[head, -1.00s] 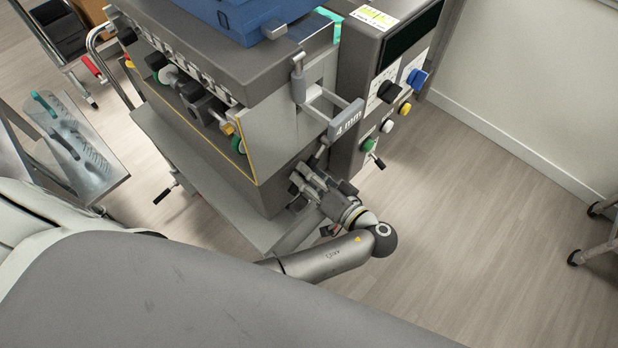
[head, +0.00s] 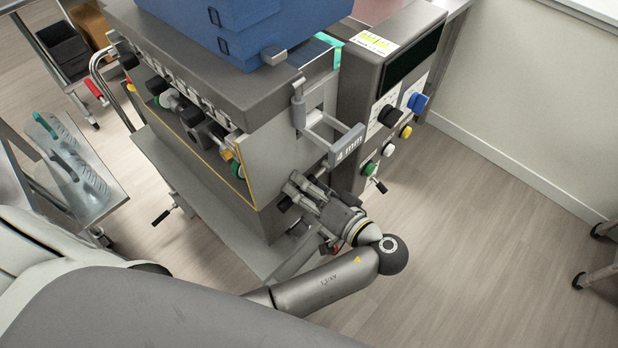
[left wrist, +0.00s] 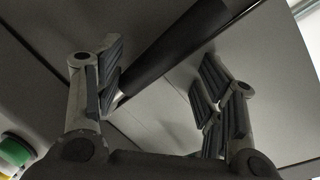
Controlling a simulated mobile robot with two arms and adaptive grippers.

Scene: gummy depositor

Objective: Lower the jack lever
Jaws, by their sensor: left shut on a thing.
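The jack lever (left wrist: 185,45) appears to be the dark round bar that runs slantwise between my left gripper's fingers in the left wrist view. My left gripper (head: 292,190) is at the lower side of the grey depositor (head: 290,160), below the "4 mm" plate (head: 347,145). My right gripper is not in view.
The control panel (head: 390,125) with several coloured knobs stands right of the gripper. A blue box (head: 235,30) sits on top of the machine. A steel cart (head: 75,165) stands at left.

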